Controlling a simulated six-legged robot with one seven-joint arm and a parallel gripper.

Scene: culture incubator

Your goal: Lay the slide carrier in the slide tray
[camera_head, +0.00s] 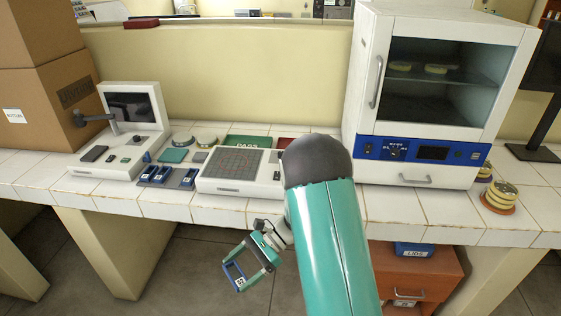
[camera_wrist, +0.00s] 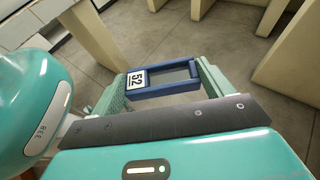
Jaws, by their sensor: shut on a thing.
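The slide carrier, a blue rectangular frame with a white label reading 52 (camera_wrist: 180,87), is held between the fingers of my gripper (camera_wrist: 163,84). In the head view the carrier (camera_head: 232,276) hangs tilted in front of the bench, below its top, over the floor. My gripper (camera_head: 248,268) is shut on it there. The wrist view does not show the tray.
A white device with a gridded top (camera_head: 235,165) stands right of the tray. A white instrument with a screen (camera_head: 125,150) stands left of it. The white incubator (camera_head: 430,90) is at the right. A wooden drawer unit (camera_head: 415,272) is under the bench.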

